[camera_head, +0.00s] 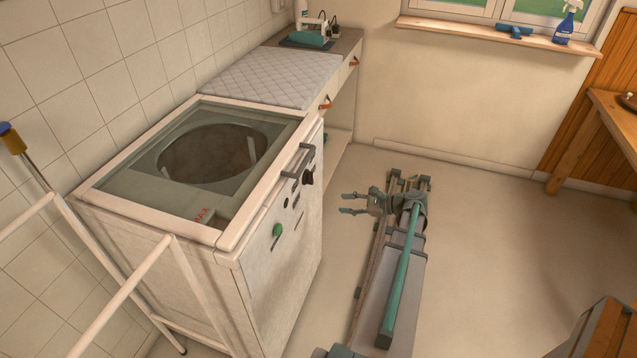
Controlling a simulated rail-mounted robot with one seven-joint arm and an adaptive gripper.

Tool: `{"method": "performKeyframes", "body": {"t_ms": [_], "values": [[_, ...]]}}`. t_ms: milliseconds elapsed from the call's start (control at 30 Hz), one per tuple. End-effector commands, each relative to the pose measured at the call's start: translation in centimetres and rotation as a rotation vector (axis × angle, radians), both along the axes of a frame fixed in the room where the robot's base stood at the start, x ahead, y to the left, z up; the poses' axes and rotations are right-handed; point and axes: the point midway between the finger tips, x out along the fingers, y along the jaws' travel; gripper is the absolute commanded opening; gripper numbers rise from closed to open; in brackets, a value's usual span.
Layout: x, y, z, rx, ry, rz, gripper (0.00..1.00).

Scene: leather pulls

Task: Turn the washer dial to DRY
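The washer (135,213) is a white top-loader at left, with a glass lid over a round drum. Its front panel faces right toward my arm. A black dial (307,178) sits high on that panel beneath a grey handle. A round green knob (277,230) sits nearer the camera on the same panel. Labels are too small to read, so I cannot tell which one carries DRY or where either points. My gripper (345,204) is to the right of the panel, apart from it, fingers pointing left. Its two fingers are spread with nothing between them.
A grey handle (298,160) juts from the panel near the black dial. A white metal rail frame (120,295) stands at front left. A counter with a quilted pad (270,78) adjoins the washer behind. Floor between washer and my arm is clear.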

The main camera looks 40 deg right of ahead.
Motion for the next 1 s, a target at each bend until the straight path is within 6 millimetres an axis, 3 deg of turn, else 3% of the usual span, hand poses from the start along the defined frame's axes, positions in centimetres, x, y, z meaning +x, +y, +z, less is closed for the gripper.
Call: {"method": "performKeyframes", "body": {"t_ms": [33, 100, 300, 567, 1000], "values": [[0.6, -1.0, 1.9, 0.077, -0.034, -0.024, 0.39], [1.3, -1.3, 4.1, 0.199, -0.07, -0.04, 0.39], [1.5, -1.1, 7.1, 0.459, -0.086, -0.05, 0.39], [2.5, -0.3, 7.1, 0.515, -0.049, -0.053, 0.39], [8.6, 3.3, 7.1, 0.513, -0.049, -0.052, 0.39]]}}
